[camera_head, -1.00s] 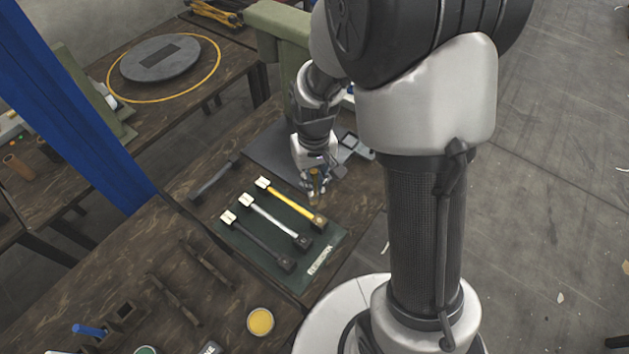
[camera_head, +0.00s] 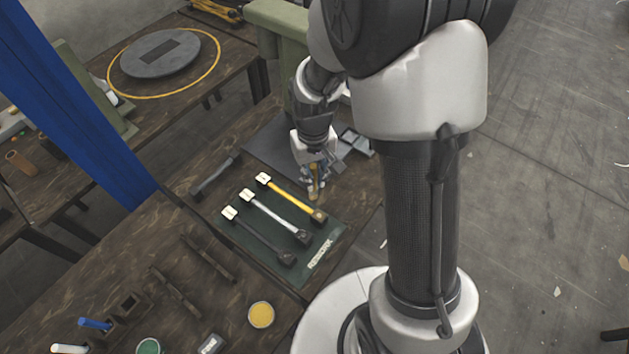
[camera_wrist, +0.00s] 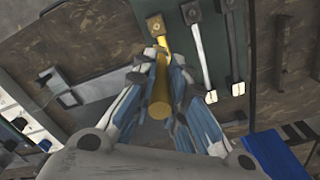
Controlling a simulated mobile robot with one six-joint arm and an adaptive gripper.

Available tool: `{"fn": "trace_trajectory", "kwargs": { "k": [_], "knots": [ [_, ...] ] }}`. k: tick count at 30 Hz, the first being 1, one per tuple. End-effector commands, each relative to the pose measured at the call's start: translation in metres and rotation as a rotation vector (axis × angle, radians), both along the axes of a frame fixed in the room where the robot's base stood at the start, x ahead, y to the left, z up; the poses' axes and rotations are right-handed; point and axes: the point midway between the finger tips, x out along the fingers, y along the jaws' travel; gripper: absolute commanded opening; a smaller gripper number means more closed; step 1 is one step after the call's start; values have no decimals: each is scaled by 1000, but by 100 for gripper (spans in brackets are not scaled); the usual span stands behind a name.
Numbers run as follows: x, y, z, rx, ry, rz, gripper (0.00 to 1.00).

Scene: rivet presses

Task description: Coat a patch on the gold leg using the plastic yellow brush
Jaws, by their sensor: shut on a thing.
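The gold leg (camera_head: 290,198) lies on a green mat (camera_head: 300,272), rightmost of three legs, with a pale square end at upper left and a darker block at lower right. My gripper (camera_head: 315,186) is shut on the yellow brush (camera_wrist: 159,104), just right of the gold leg's lower half. In the wrist view the brush handle lies between my fingers (camera_wrist: 160,75), and the gold leg (camera_wrist: 164,48) runs up from behind the fingertips. The bristles are hidden there, and I cannot tell whether they touch the leg.
A silver leg (camera_head: 275,216) and a dark leg (camera_head: 258,238) lie beside the gold one. A yellow-filled pot (camera_head: 261,315) and a green-topped pot (camera_head: 148,346) stand at the front. A green press (camera_head: 283,30) stands behind, and a blue post (camera_head: 75,100) at left.

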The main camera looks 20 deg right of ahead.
Motion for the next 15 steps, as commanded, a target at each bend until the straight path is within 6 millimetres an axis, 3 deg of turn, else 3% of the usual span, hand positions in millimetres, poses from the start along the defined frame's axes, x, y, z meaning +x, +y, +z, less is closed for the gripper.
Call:
{"fn": "trace_trajectory", "kwargs": {
  "k": [5, 15],
  "knots": [
    [2, 0, 7, 0, 3, 0, 0],
    [3, 0, -9, 0, 0, 0, 0]
  ]
}}
